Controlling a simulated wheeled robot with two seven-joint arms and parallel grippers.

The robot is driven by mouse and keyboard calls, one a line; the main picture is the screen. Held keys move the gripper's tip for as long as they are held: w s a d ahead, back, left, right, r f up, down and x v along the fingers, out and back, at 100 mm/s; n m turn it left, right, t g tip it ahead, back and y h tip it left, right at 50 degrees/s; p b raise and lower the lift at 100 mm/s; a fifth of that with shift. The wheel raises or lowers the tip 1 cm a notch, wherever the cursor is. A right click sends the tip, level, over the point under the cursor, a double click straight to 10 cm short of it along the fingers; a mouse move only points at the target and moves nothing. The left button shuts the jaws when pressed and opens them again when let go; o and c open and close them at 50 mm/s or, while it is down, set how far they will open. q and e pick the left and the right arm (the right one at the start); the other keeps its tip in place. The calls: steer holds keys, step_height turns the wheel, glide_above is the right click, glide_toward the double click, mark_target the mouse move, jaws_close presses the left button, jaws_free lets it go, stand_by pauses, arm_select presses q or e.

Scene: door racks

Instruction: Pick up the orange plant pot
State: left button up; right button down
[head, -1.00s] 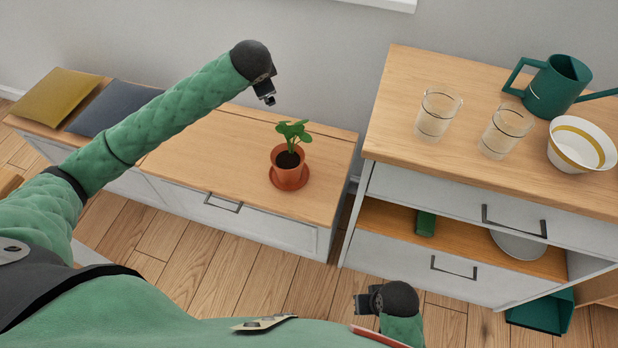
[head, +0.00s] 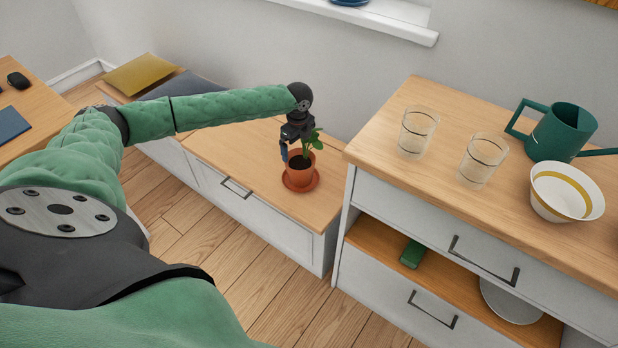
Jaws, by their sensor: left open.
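The orange plant pot (head: 300,174) stands upright on its saucer (head: 314,184) near the right end of the low wooden bench. It holds dark soil and a green plant (head: 314,142), partly hidden by my left gripper. My left gripper (head: 294,158) is open and points down at the left side of the pot's rim and the plant. I cannot tell whether a finger touches the pot. My right gripper is out of view.
The low bench (head: 235,150) has free room left of the pot, with yellow and grey cushions (head: 143,74) further left. A taller cabinet (head: 400,170) on the right carries two glasses (head: 417,131), a bowl (head: 566,191) and a green watering can (head: 560,132).

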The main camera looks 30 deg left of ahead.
mark_target(300, 163)
arm_select(q)
steer(key=shift+d+m, duration=0.2)
steer(key=shift+m, duration=0.4)
steer(key=shift+f+m, duration=0.2)
steer(key=shift+m, duration=0.2)
steer(key=shift+w+m, duration=0.1)
steer(key=shift+m, duration=0.3)
steer(key=shift+d+m, duration=0.1)
steer(key=shift+m, duration=0.2)
step_height(300, 163, down, 2)
steer(key=shift+f, duration=0.75)
step_height(300, 163, down, 4)
steer(key=shift+f, duration=0.1)
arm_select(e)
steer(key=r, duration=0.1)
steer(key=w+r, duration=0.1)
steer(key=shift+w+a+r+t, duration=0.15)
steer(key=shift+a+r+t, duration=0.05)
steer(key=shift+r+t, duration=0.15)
arm_select(q)
steer(key=shift+c, duration=0.4)
